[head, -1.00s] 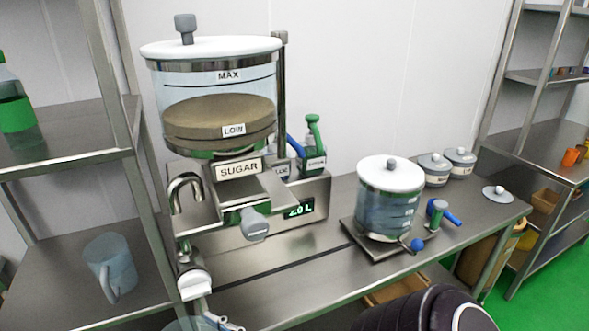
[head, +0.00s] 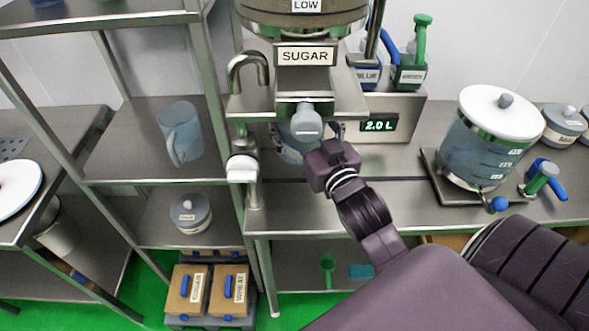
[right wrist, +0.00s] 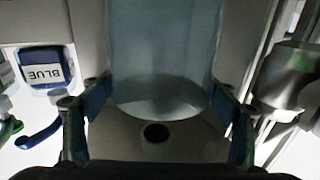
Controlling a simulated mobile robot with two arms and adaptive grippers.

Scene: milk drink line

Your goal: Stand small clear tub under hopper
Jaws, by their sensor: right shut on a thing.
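The sugar hopper (head: 305,18) is at the top of the head view, with a SUGAR label (head: 305,56) and a grey spout knob (head: 306,122) below it. My right gripper (head: 312,150) reaches in under the spout. It is shut on the small clear tub (head: 288,153), mostly hidden behind the gripper and spout. In the right wrist view the bluish clear tub (right wrist: 165,50) is between the two blue-padded fingers (right wrist: 160,95). Whether its base touches the surface below cannot be told. My left gripper is not in view.
A tap (head: 247,70) stands left of the spout. A 2.0 L display (head: 379,125) and blue and green bottles (head: 410,72) are right of it. A clear jug (head: 180,133) is on the left shelf.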

